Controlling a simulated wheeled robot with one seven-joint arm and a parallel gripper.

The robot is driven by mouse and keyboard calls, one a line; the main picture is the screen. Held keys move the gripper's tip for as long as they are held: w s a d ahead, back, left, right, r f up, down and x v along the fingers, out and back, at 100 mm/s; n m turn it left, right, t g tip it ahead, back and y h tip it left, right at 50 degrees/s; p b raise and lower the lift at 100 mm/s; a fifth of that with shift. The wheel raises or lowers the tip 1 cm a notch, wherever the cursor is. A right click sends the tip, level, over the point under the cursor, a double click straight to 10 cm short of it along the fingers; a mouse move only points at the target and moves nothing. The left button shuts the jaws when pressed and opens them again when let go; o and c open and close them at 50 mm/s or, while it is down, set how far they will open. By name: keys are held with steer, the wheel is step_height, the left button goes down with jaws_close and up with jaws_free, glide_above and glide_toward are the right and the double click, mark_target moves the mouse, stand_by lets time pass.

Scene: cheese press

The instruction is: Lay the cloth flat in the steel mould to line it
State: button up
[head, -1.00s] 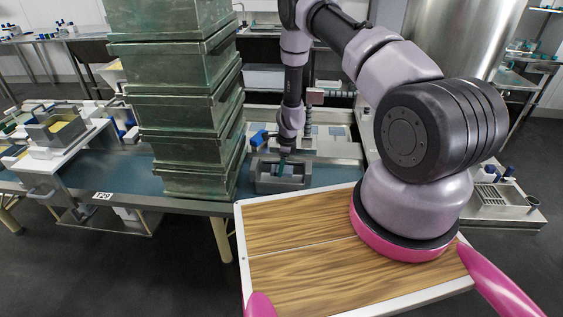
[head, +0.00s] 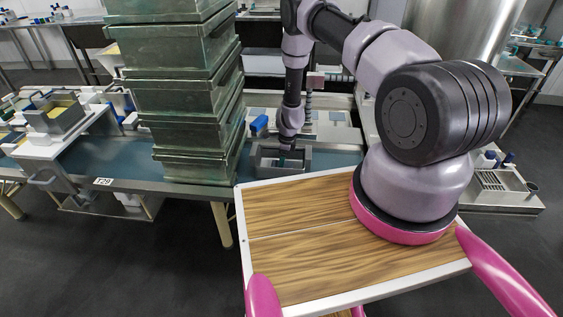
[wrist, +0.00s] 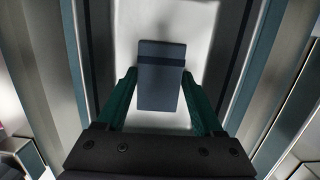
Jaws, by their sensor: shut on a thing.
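The steel mould (head: 283,174) is a small grey open box on the worktop, just right of the stacked crates. My gripper (head: 286,158) points down into it. In the wrist view, the teal fingers of my gripper (wrist: 162,100) are shut on a blue-grey block (wrist: 160,85) with a dark band. A white surface (wrist: 198,45) lies below the block, between the mould's grey side walls. It may be the cloth, but I cannot tell whether it is cloth or how flat it lies. In the head view, the mould's walls hide its floor.
A tall stack of green metal crates (head: 190,105) stands close to the mould's left. A small blue object (head: 258,124) is behind the mould. A wooden-topped board (head: 305,258) with a white rim is in front. Blue-green worktop (head: 335,160) lies bare to the mould's right.

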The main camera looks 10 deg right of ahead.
steer(key=shift+a, duration=0.2)
stand_by(0.6)
steer(key=o, duration=1.4)
steer(key=shift+r, duration=0.1)
steer(key=shift+r, duration=7.75)
steer(key=shift+w, duration=0.1)
